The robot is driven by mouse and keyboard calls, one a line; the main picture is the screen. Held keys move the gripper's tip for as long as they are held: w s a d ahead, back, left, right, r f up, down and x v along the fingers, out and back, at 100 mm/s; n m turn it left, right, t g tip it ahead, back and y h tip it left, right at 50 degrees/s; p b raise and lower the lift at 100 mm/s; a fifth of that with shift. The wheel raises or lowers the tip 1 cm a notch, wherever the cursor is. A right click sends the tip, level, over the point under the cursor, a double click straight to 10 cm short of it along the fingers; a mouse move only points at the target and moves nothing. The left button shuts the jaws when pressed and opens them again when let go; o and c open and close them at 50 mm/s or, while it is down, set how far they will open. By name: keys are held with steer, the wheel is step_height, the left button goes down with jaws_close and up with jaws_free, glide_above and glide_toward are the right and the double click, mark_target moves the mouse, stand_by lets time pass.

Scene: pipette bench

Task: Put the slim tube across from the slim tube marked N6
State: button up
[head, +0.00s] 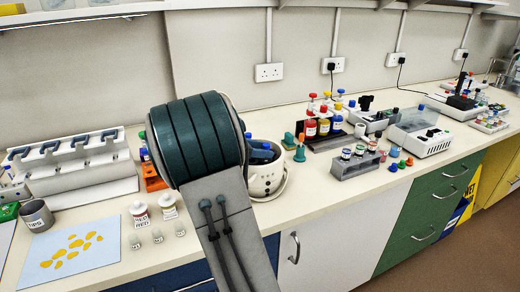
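A white rounded device (264,184), perhaps a small centrifuge, stands on the bench just right of my arm. Blue-capped tubes (262,147) show at its dark open top, partly hidden by my arm. An orange rack (153,179) stands left of my arm, with a blue-capped tube (145,154) by it, also partly hidden. I cannot read any N6 mark or tell which tube bears it. My arm fills the middle of the head view, and my gripper does not show.
A black rack of colour-capped bottles (311,126) and a grey vial rack (341,169) stand to the right. Bench machines (433,141) stand farther right. At left are a white stand (100,172), a blue mat (40,272), a metal cup (37,217) and small vials (157,237).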

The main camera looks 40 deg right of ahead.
steer(key=v, duration=1.4)
steer(key=shift+f, duration=0.1)
steer(key=s+a+f+m+t+y, duration=0.3)
steer(key=s+a+m+y, duration=0.3)
steer(key=s, duration=0.5)
steer(key=s+a+f+m+t+y+p, duration=0.1)
steer(key=s+a+f+m+t+y, duration=0.1)
steer(key=s+a+f+m+y, duration=0.4)
steer(key=s+a+m+y, duration=0.1)
steer(key=s+a+m, duration=0.2)
steer(key=s, duration=0.2)
steer(key=shift+a+m+t, duration=0.3)
steer(key=shift+t, duration=0.1)
steer(key=shift+s, duration=0.15)
steer(key=shift+c, duration=0.6)
